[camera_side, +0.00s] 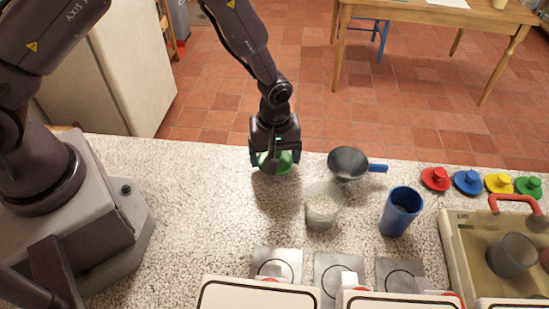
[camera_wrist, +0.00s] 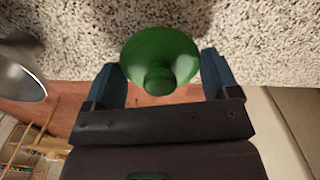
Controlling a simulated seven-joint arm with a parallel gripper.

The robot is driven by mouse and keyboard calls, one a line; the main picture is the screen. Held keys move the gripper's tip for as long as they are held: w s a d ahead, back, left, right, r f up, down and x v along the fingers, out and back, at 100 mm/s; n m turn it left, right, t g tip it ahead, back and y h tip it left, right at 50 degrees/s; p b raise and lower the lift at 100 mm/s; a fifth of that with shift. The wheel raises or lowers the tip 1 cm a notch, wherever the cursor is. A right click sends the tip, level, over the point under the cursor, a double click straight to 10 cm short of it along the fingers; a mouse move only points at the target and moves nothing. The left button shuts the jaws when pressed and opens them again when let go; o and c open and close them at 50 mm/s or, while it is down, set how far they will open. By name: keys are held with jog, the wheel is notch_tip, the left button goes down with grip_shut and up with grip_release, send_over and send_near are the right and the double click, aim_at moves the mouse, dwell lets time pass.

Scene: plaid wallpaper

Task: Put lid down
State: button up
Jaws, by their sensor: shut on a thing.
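My gripper (camera_side: 275,158) is shut on a green lid (camera_side: 283,163) near the back edge of the speckled counter. In the wrist view the round green lid (camera_wrist: 160,58) with its knob sits between the two blue fingers of my gripper (camera_wrist: 163,75). Whether the lid touches the counter or hangs just above it I cannot tell. A red lid (camera_side: 435,178), a blue lid (camera_side: 467,181), a yellow lid (camera_side: 499,183) and another green lid (camera_side: 528,187) lie in a row at the back right.
Right of my gripper are a grey bowl-like scoop (camera_side: 347,162) with a blue handle, a clear cup of white grains (camera_side: 323,208) and a blue cup (camera_side: 400,211). A beige tray (camera_side: 455,250) stands far right. Metal plates (camera_side: 277,263) lie in front. Counter left of the cups is clear.

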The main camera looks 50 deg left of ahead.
jog(key=shift+f, duration=0.85)
jog(key=shift+f, duration=0.15)
jog(key=o, duration=0.8)
